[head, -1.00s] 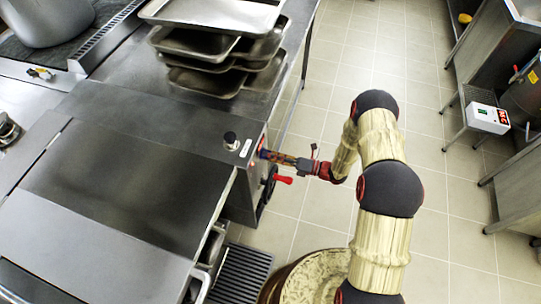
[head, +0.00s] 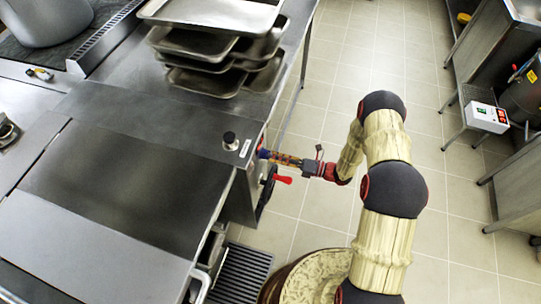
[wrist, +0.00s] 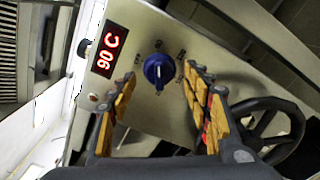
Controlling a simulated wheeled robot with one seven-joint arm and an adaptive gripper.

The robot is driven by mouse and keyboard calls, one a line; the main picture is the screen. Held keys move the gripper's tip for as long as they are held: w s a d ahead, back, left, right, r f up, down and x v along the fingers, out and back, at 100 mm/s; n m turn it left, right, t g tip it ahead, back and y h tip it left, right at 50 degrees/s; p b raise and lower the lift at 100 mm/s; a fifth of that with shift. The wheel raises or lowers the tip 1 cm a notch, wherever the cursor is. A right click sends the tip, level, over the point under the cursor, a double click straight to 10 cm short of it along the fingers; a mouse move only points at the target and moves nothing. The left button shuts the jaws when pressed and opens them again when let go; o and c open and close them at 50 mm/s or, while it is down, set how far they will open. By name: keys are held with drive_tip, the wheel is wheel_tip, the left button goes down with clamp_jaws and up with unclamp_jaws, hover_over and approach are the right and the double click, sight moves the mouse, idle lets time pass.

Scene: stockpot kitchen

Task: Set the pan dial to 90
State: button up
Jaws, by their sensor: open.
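The blue pan dial (wrist: 158,70) sits on a metal front panel (wrist: 142,115) in the wrist view, with small markings around it. I cannot tell how far the fingertips are from the dial face. In the head view my gripper (head: 275,157) points left at the front panel of the pan unit (head: 126,168).
A dark handwheel (wrist: 272,130) is just right of my gripper in the wrist view. A red handle (head: 282,179) sticks out below my gripper in the head view. Stacked metal trays (head: 215,50) stand on the counter.

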drive_tip(key=v, duration=1)
